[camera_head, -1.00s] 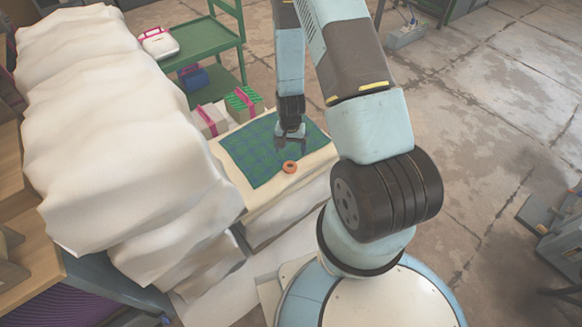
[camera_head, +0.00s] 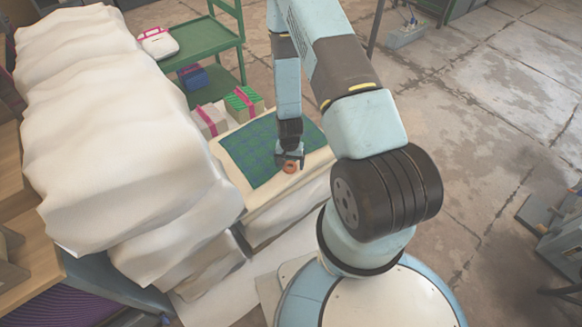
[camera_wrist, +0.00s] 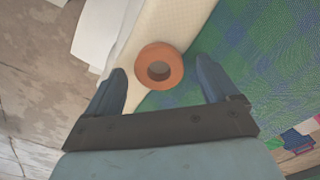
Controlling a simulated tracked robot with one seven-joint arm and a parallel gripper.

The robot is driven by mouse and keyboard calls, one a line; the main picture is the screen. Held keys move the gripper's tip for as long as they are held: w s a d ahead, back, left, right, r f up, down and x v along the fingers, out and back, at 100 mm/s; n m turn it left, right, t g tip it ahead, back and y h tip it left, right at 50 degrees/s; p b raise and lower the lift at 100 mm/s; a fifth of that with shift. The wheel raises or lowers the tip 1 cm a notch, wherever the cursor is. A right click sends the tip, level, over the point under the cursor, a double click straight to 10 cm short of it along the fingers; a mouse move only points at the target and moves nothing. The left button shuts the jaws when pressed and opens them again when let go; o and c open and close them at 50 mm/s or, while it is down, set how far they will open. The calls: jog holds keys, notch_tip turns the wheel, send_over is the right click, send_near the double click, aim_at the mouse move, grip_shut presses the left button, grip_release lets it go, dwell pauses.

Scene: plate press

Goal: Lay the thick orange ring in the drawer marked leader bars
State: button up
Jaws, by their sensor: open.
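The thick orange ring (camera_head: 290,167) lies at the edge of a green-blue checked cloth (camera_head: 255,155), near the front of a cream-covered surface. In the wrist view the orange ring (camera_wrist: 159,66) lies flat, partly on the cloth and partly on the cream cover. My gripper (camera_head: 290,160) is open above the ring. In the wrist view my gripper (camera_wrist: 163,82) has one finger on each side of the ring, with gaps between fingers and ring. I see no drawer marked leader bars that I can make out.
A large white draped heap (camera_head: 120,130) stands at the left. A green shelf (camera_head: 212,44) with a white and pink case (camera_head: 158,43) stands behind. Boxes with pink bands (camera_head: 209,120) sit behind the cloth. Concrete floor (camera_head: 490,130) is open at the right.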

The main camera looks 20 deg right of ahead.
jog(key=shift+f, duration=0.3)
jog(key=c, duration=1.3)
jog(key=shift+r, duration=0.15)
